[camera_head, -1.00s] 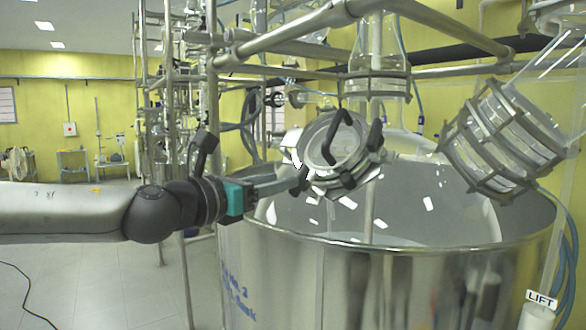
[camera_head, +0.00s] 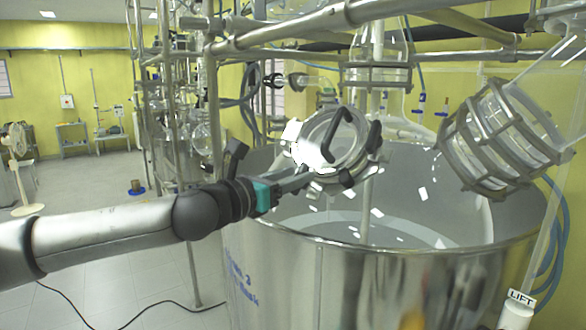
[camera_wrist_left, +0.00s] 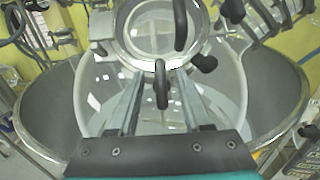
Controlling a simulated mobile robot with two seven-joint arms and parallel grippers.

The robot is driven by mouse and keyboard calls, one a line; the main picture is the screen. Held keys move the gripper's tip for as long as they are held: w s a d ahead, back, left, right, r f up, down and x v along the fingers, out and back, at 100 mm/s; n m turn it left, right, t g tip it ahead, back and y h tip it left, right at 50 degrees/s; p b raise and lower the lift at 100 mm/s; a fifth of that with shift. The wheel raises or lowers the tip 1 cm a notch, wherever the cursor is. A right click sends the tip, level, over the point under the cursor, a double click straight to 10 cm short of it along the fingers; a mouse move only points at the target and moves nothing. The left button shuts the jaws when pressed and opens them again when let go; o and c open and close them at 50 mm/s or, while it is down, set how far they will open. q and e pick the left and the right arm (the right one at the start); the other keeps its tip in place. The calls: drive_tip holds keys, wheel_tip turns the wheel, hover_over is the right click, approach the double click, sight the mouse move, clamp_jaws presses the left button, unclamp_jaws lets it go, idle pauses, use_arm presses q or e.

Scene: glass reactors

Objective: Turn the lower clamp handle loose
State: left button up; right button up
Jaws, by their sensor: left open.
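A round glass port with a metal clamp ring (camera_head: 366,160) hangs above the steel vessel, with several black clamp handles around it. The lower clamp handle (camera_wrist_left: 162,88) is a black bar pointing down from the ring's bottom in the left wrist view. My left gripper (camera_wrist_left: 160,80) is open, with one finger on each side of this handle; I cannot tell whether either finger touches it. In the head view my left gripper (camera_head: 309,172) reaches the port's lower left, where glare hides the lower handle. An upper black handle (camera_wrist_left: 180,25) crosses the port's glass. My right gripper is out of view.
The wide steel vessel (camera_head: 350,275) stands open below the port. Metal frame pipes (camera_head: 300,28) run above and left. A caged glass tube (camera_head: 508,138) slants at the right. Another black knob (camera_wrist_left: 205,63) sits right of the lower handle.

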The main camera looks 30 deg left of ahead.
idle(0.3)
use_arm(q)
clamp_jaws()
idle(0.5)
